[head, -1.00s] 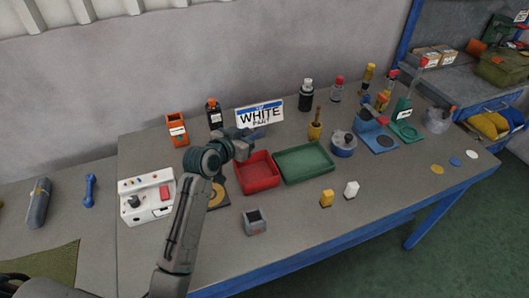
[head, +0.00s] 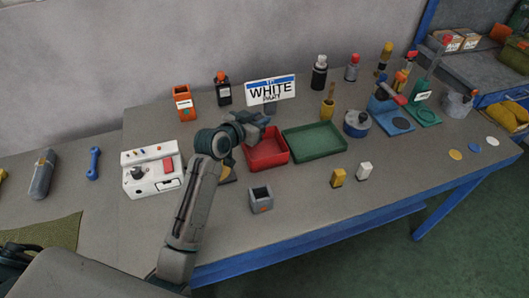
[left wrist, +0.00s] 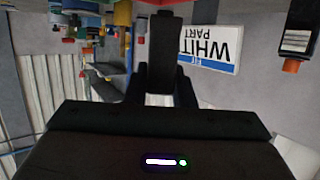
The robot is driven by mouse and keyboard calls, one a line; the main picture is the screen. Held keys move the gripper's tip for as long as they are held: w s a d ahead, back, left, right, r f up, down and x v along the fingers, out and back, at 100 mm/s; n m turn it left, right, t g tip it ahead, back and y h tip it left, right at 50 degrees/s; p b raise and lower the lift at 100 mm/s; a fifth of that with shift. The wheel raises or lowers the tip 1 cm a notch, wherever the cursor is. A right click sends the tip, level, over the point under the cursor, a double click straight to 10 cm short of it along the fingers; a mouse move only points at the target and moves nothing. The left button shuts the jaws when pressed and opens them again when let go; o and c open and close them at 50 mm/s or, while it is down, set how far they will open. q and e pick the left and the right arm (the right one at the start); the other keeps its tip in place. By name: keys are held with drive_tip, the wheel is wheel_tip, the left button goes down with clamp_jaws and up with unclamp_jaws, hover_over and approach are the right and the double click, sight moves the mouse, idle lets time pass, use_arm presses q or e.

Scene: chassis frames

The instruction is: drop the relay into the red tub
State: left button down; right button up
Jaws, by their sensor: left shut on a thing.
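The red tub (head: 268,162) stands open on the workbench, left of a green tray. My left gripper (head: 258,122) is over the back left part of the tub in the head view. In the left wrist view my left gripper (left wrist: 162,75) is shut on a dark upright block, taken to be the relay (left wrist: 162,45). In the head view the block is hard to tell from the dark fingers. The near part of the tub's inside shows empty. My right gripper is not in view.
The green tray (head: 315,141) is beside the tub. A white "WHITE PART" sign (head: 270,91) stands behind the gripper. A white control box (head: 151,170) is left, a grey box (head: 260,199) in front. Small yellow (head: 338,178) and white (head: 364,172) blocks are right.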

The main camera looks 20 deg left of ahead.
use_arm(q)
drive_tip(key=c, duration=1.1)
unclamp_jaws()
drive_tip(key=shift+c, duration=0.2)
drive_tip(key=shift+s+a, duration=0.15)
drive_tip(key=shift+s, duration=0.2)
drive_tip(key=b+v, duration=0.2)
drive_tip(key=v, duration=0.8)
drive_tip(key=shift+r, duration=0.15)
